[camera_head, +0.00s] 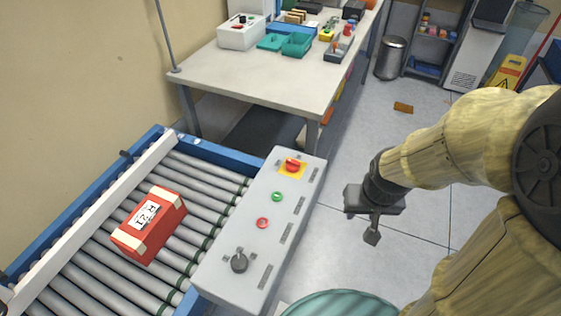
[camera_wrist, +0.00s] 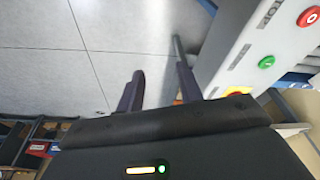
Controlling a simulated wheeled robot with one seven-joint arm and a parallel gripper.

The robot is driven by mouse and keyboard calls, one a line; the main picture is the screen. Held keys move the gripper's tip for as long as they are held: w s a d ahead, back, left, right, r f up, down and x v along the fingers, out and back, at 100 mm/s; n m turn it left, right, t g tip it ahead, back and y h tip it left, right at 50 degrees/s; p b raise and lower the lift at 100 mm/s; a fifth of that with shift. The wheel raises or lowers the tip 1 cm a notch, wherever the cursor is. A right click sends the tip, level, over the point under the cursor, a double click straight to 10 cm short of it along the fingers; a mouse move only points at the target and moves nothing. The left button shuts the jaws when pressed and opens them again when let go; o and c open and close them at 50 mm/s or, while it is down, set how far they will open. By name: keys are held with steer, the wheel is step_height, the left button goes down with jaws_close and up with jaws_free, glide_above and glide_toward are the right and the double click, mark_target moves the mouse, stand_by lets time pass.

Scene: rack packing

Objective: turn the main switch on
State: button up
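A grey control panel (camera_head: 262,215) stands beside the roller conveyor. On its top are a red knob on a yellow plate (camera_head: 292,166), a green button (camera_head: 277,196), a red button (camera_head: 262,223) and a dark rotary knob (camera_head: 239,262) at the near end. I cannot read which one is labelled main switch. My gripper (camera_head: 371,228) is right of the panel, over the floor, apart from it. In the wrist view its two fingers (camera_wrist: 160,85) are apart with nothing between them. That view shows the green button (camera_wrist: 266,62), the red button (camera_wrist: 308,17) and part of the yellow plate (camera_wrist: 237,91).
A red box (camera_head: 149,225) sits on the roller conveyor (camera_head: 90,262) left of the panel. A table (camera_head: 258,75) with bins stands behind. A small orange-brown item (camera_head: 403,107) lies on the floor. The floor right of the panel is mostly clear.

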steer(key=o, duration=0.5)
steer(key=shift+w+a+r, duration=0.1)
steer(key=shift+w+r, duration=0.05)
steer(key=shift+r, duration=0.05)
step_height(320, 180, up, 11)
steer(key=n+g+p, duration=0.3)
steer(key=n+p, duration=0.7)
steer(key=p, duration=0.6)
glide_above(293, 161)
step_height(293, 161, down, 16)
steer(key=shift+f+p, duration=0.2)
steer(key=shift+p, duration=1.05)
steer(key=shift+m, duration=0.3)
steer(key=c, duration=1)
